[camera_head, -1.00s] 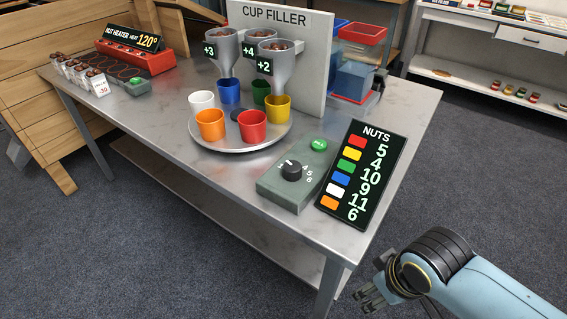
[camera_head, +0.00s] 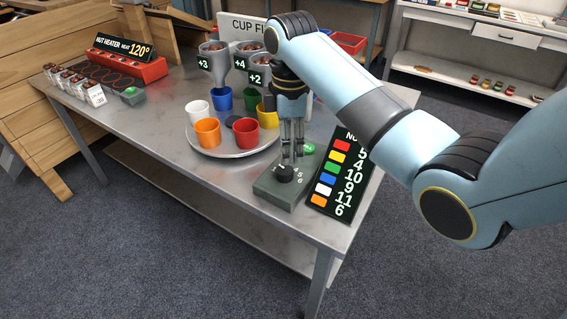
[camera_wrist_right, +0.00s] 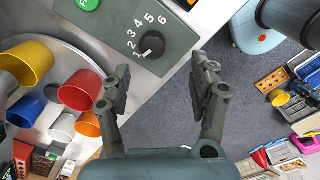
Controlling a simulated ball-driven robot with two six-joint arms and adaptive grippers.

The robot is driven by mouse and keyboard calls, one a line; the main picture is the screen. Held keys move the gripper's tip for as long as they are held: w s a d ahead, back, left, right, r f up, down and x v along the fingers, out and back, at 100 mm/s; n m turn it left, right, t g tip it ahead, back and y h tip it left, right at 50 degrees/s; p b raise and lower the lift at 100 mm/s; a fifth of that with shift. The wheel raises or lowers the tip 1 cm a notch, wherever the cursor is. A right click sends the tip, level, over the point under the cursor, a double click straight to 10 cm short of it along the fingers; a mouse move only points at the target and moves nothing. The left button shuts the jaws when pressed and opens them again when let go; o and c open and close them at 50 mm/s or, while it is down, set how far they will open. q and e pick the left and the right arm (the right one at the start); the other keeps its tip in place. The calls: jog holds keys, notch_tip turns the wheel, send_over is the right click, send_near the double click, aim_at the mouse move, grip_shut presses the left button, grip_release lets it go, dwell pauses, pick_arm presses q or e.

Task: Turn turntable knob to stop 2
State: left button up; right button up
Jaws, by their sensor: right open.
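The black knob (camera_head: 284,172) sits on the grey-green control box (camera_head: 272,193) near the table's front right. In the wrist view the knob (camera_wrist_right: 152,44) has numbers 1 to 6 around it, and its white mark appears to point toward 1. My right gripper (camera_head: 290,154) points down just above the knob in the head view. In the wrist view its fingers (camera_wrist_right: 160,82) are apart and empty, with the knob beyond the gap, not between the pads. The round turntable (camera_head: 212,150) carries white, orange, red, yellow, green and blue cups. My left gripper is out of view.
The nuts sign (camera_head: 322,197) stands close right of the box. A green button (camera_head: 308,148) is on the box behind the gripper. Filler funnels (camera_head: 214,62) hang over the turntable. My right arm hides part of the cup filler panel. The table's front left is clear.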

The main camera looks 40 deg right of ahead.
aim_at(285, 169)
jog(key=shift+n, duration=0.6)
jog(key=f, duration=0.3)
jog(key=w+f, duration=0.1)
jog(key=f, duration=0.2)
jog(key=f+b, duration=0.1)
jog(key=f, duration=0.2)
jog(key=shift+w, duration=0.3)
jog(key=shift+r, duration=0.1)
jog(key=c, duration=1.2)
